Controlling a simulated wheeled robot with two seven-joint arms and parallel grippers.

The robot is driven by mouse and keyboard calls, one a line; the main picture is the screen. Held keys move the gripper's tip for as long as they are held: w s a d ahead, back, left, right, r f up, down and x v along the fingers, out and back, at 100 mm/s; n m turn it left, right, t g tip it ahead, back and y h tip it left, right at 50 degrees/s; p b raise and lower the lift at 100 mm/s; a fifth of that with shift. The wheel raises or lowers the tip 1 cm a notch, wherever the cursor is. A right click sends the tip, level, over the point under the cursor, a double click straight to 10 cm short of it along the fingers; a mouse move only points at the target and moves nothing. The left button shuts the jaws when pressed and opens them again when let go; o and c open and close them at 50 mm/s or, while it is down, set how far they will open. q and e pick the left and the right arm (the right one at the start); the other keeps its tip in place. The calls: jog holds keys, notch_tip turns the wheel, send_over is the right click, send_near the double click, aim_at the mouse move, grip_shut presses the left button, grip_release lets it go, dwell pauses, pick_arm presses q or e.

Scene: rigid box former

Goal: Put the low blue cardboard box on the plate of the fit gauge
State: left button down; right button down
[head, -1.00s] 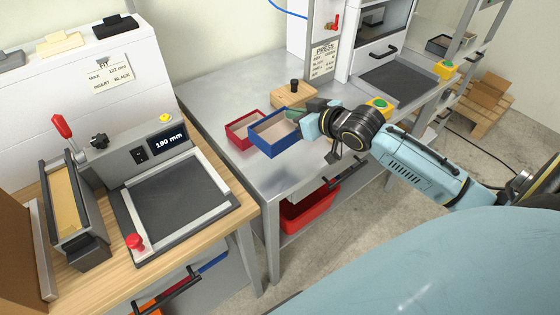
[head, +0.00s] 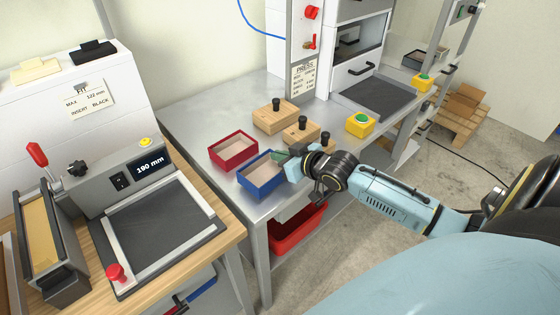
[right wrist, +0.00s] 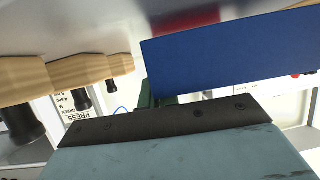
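The low blue cardboard box (head: 262,180) is open-topped and sits at the near edge of the grey metal table in the head view. My right gripper (head: 287,160) is at its right end, shut on its wall; the fingertips are partly hidden. In the right wrist view the blue wall (right wrist: 225,55) is just beyond the gripper. I cannot tell whether the box touches the table. The fit gauge (head: 122,178) stands on the wooden bench at left, its display reading 190 mm. Its dark plate (head: 155,222) is empty, with light rails on two sides. My left gripper is not in view.
A red open box (head: 233,150) stands just behind the blue one. Several wooden blocks with black knobs (head: 275,117) are behind my gripper. A red knob (head: 117,272) sits at the plate's near left corner. A gap separates the table from the bench.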

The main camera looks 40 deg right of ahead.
jog(key=shift+f, duration=0.55)
jog(key=shift+f, duration=0.2)
jog(key=c, duration=1.6)
grip_release()
jog(key=shift+c, duration=0.2)
jog(key=shift+f+b, duration=0.2)
jog(key=shift+b, duration=0.5)
jog(key=p+v, duration=0.3)
jog(key=v, duration=1)
jog(key=shift+s+r, duration=0.2)
